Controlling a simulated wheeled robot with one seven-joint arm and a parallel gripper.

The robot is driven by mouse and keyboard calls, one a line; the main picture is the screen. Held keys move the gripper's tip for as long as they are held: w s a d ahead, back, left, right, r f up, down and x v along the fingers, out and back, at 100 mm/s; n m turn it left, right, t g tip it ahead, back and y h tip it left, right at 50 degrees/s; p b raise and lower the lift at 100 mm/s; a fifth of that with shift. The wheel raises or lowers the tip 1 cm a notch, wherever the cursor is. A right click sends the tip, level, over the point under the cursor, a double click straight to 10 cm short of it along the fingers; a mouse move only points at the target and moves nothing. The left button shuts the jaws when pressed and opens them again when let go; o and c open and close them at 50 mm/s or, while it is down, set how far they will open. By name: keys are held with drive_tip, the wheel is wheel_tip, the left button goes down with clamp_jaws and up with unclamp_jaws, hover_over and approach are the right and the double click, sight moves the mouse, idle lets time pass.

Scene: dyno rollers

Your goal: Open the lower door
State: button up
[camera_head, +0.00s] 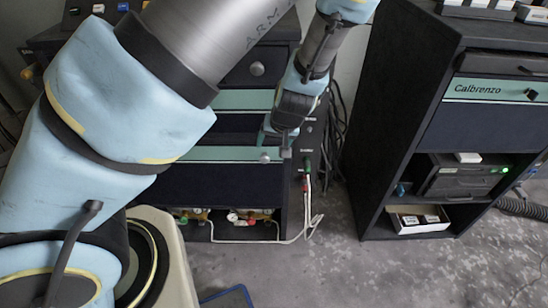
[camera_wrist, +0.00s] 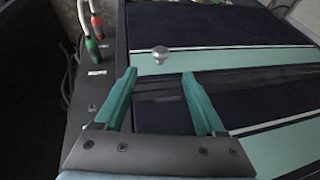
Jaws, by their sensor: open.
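The lower door (camera_head: 220,182) is a dark blue panel with a pale teal strip along its top, low on the black cabinet left of centre in the head view. A round metal knob (camera_head: 264,158) sits on that strip near its right end. In the wrist view, the lower door (camera_wrist: 210,25) fills the top, with the knob (camera_wrist: 160,54) on its teal strip. My gripper (camera_wrist: 159,74) is open and empty, its teal fingers on either side of the knob's line but short of it. In the head view, my gripper (camera_head: 277,130) hangs close to the knob; exact contact cannot be told.
Above is another dark door and a drawer with a knob (camera_head: 257,69). Red and green plugs (camera_wrist: 90,35) with cables are on the cabinet's side panel. A second cabinet (camera_head: 400,120) stands to the right.

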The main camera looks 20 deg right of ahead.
sight(266, 158)
drive_tip(key=p+x, duration=0.1)
drive_tip(key=x, duration=0.9)
drive_tip(key=shift+f+p, duration=0.2)
drive_tip(key=shift+p, duration=0.1)
drive_tip(key=shift+c, duration=0.3)
clamp_jaws()
idle(0.7)
